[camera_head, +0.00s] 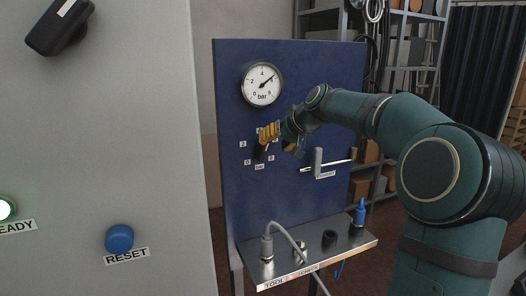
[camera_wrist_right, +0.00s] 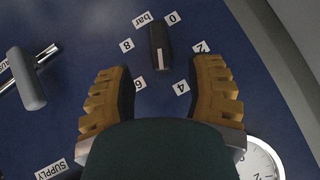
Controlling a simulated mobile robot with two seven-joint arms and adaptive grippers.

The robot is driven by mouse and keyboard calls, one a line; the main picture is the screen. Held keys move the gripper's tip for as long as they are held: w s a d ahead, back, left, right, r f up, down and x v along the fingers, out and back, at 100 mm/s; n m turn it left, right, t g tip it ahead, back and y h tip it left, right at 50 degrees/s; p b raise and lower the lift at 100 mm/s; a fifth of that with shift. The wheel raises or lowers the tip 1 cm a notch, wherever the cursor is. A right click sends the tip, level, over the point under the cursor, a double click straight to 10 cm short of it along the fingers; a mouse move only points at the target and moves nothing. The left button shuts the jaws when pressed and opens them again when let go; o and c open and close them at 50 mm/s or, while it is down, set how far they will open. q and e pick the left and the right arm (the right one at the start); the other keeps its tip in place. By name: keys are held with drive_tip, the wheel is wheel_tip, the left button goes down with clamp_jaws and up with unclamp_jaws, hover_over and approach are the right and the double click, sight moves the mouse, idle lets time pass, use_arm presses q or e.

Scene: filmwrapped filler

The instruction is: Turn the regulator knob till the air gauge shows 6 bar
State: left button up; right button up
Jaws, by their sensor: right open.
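The regulator knob (camera_wrist_right: 160,45) is a dark bar-shaped handle on the blue panel, ringed by labels 0, 2, 4, 6, 8 and bar. Its white mark points between 4 and 6 in the right wrist view. The round white air gauge (camera_head: 262,84) is above it; its needle points up and right, past 4 and close to 6, too small to read exactly. My right gripper (camera_wrist_right: 163,68) is open with yellow ribbed fingers, one on each side just short of the knob, not visibly touching it. In the head view the gripper (camera_head: 276,142) partly covers the knob area. My left gripper is out of view.
A lever handle (camera_head: 318,161) is right of the knob. A metal shelf (camera_head: 338,245) below holds a hose fitting (camera_head: 267,247), other fittings and a blue nozzle (camera_head: 360,212). A grey cabinet with a blue RESET button (camera_head: 119,238) stands at left.

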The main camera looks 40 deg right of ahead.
sight(267, 148)
drive_tip(key=x, duration=0.6)
drive_tip(key=shift+w+f, duration=0.1)
drive_tip(key=shift+w, duration=0.15)
clamp_jaws()
